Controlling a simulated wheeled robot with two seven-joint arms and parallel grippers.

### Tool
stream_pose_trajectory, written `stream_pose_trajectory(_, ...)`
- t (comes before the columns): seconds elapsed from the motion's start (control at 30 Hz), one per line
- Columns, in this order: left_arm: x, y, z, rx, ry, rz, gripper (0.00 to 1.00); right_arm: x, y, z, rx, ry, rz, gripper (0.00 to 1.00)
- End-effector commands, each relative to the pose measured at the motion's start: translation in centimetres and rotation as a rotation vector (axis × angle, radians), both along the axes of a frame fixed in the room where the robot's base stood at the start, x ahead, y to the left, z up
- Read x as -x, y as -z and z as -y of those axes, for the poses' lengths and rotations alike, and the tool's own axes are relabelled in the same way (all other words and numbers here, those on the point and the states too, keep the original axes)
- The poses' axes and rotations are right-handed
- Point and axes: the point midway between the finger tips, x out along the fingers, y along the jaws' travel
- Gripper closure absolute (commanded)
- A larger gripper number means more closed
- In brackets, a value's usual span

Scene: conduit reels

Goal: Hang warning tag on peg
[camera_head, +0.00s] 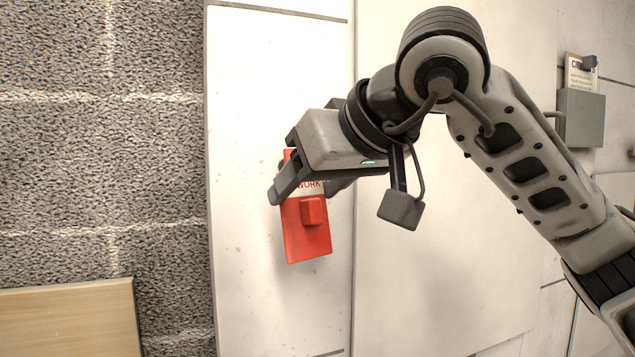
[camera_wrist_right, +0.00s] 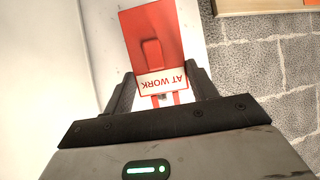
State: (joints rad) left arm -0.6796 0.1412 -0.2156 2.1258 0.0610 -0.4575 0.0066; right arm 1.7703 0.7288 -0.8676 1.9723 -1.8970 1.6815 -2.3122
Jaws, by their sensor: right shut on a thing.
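The warning tag (camera_head: 305,245) is a red plate with a raised red block on its face and a white band, on which "WORK" shows. My right gripper (camera_head: 303,190) is shut on its upper part, and the tag hangs slightly tilted in front of a white panel. In the right wrist view the tag (camera_wrist_right: 135,25) lies between the fingers of the right gripper (camera_wrist_right: 163,80), with "AT WORK" upside down. The tag's top edge is partly hidden by the gripper. I cannot make out a peg in either view. My left gripper is not in view.
The white panel (camera_head: 240,270) stands beside a rough grey block wall (camera_head: 80,190). A wooden board (camera_head: 65,320) is at the lower left. A grey box (camera_head: 581,118) with a printed card (camera_head: 578,73) is on the wall at the right.

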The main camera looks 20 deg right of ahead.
Motion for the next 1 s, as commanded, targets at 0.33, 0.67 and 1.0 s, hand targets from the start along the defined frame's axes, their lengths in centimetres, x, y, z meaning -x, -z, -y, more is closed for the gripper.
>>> stream_pose_trajectory(0.33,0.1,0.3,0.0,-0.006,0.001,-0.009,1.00,-2.1,0.4,-0.1,-0.001,0.001,-0.001,0.65)
stream_pose_trajectory(0.67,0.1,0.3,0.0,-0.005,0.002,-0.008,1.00,-3.0,1.2,-0.1,0.001,0.001,0.000,0.65)
stream_pose_trajectory(1.0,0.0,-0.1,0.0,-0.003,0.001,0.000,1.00,-3.0,1.3,-0.1,0.000,0.000,0.001,0.65)
